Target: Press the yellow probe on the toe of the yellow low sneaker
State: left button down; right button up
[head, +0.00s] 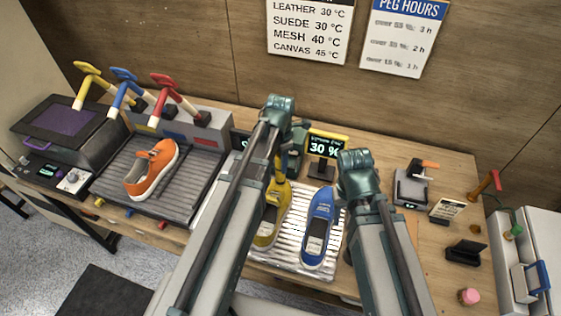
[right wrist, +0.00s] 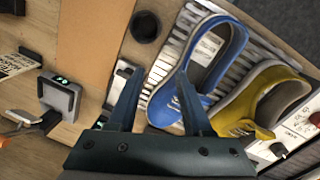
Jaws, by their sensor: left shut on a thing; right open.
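The yellow low sneaker (head: 266,229) lies on a white slatted tray (head: 293,262), partly hidden behind my left arm. It also shows at the right of the right wrist view (right wrist: 262,98). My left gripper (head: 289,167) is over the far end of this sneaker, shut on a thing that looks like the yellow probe. My own arm mostly hides the probe, and I cannot tell whether it touches the toe. My right gripper (right wrist: 160,78) is open and empty beside the blue sneaker (right wrist: 198,72).
The blue sneaker (head: 318,228) lies right of the yellow one. A yellow-framed display (head: 327,146) reading 30 % stands behind. An orange sneaker (head: 152,170) sits on a grey ribbed mat (head: 197,172) at left. A grey stand (head: 410,188) and a black holder (head: 465,252) are at right.

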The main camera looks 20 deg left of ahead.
pick_arm(q)
jog(key=shift+s, duration=0.1)
notch_tip(320, 180, up, 7)
jog(key=p, duration=0.7)
dwell(1.4)
